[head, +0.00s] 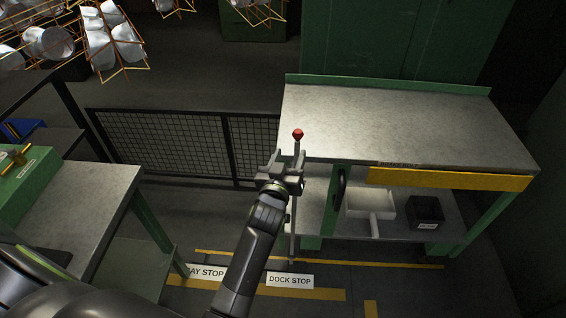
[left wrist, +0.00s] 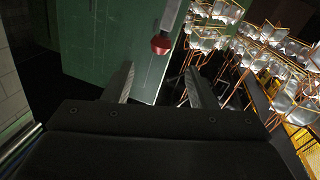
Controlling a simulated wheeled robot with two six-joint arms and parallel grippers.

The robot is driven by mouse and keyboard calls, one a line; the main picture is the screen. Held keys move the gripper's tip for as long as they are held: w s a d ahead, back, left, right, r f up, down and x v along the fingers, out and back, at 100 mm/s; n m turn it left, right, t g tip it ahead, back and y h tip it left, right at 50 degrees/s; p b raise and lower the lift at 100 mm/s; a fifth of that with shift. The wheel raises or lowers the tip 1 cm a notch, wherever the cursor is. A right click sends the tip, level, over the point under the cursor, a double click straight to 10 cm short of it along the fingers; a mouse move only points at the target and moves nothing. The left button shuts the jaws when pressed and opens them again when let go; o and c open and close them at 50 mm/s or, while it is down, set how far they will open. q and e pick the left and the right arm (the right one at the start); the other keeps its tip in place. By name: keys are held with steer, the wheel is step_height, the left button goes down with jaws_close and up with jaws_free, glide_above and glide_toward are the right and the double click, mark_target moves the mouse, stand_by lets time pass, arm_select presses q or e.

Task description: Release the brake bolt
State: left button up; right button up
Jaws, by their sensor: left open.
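A thin upright rod with a red ball knob (head: 298,134) stands at the left end of the workbench; no label confirms that it is the brake bolt. My left gripper (head: 286,160) is at the rod just below the knob in the head view and hides part of it. The left wrist view shows the red knob (left wrist: 161,45) and part of its pale rod beyond the fingertips, between the two spread fingers (left wrist: 162,80). The gripper is open and holds nothing. I cannot tell whether it touches the rod. My right gripper is not in view.
The grey-topped workbench (head: 400,120) is bare on top. Its shelf holds a white tray (head: 372,208) and a black bin (head: 427,212). A mesh fence (head: 170,140) stands behind. A second table (head: 85,190) is left. Wire hangers with pots (head: 110,40) hang upper left.

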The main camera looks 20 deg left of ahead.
arm_select(q)
steer(key=s+p, duration=0.3)
steer(key=s, duration=0.2)
steer(key=shift+s+d, duration=0.15)
steer(key=shift+d, duration=0.05)
steer(key=s+a+f+m+g, duration=0.1)
steer(key=s+f+g, duration=0.3)
steer(key=f, duration=0.7)
steer(key=s+a+f+g+h, duration=0.1)
steer(key=s+f+g, duration=0.1)
steer(key=s+f, duration=0.6)
steer(key=s+a+f+m+g, duration=0.1)
steer(key=s+a+f+g, duration=0.2)
steer(key=f, duration=1)
steer(key=s+a+f+g, duration=0.2)
steer(key=s+f, duration=0.3)
steer(key=s, duration=0.5)
steer(key=s+a+f+g, duration=0.2)
steer(key=s+f+g, duration=0.1)
steer(key=s, duration=0.7)
steer(key=s+a+f+g, duration=0.2)
steer(key=s+f, duration=0.4)
steer(key=s, duration=0.4)
steer(key=shift+s+a+f+m+g, duration=0.3)
steer(key=shift+s+a+f+g, duration=0.1)
steer(key=shift+a, duration=0.1)
